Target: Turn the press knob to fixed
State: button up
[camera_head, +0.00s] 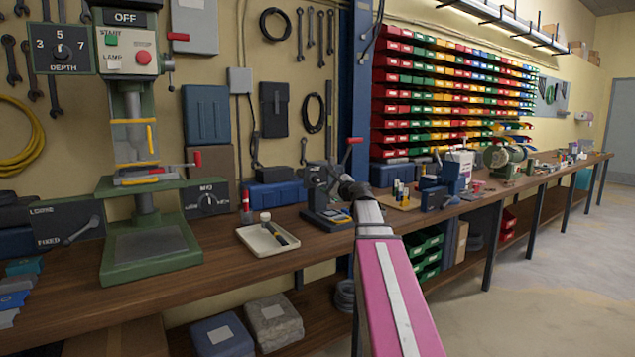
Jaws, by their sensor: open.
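The green drill press (150,245) stands on the bench at the left. On its lower left a dark plate (60,225) bears an upper word I cannot read for certain and the word FIXED below. A grey lever-like knob (82,231) on this plate slants, its thin end up to the right, away from the FIXED label. My gripper (346,183) is small and dark at the end of my pink arm, in the middle of the view. It is open, well to the right of the knob and apart from it. Its fingertips are hard to make out against a small press behind.
A dark box with a round knob (208,198) sits right of the drill press. A cream tray (250,238) with small items lies on the bench (195,285). The small press with a red handle (320,180) stands behind my gripper. The floor at right is clear.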

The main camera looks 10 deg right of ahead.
aim_at(317, 180)
jog(key=x, duration=0.8)
jog(key=shift+w, duration=0.15)
jog(key=shift+a, duration=0.1)
jog(key=c, duration=0.9)
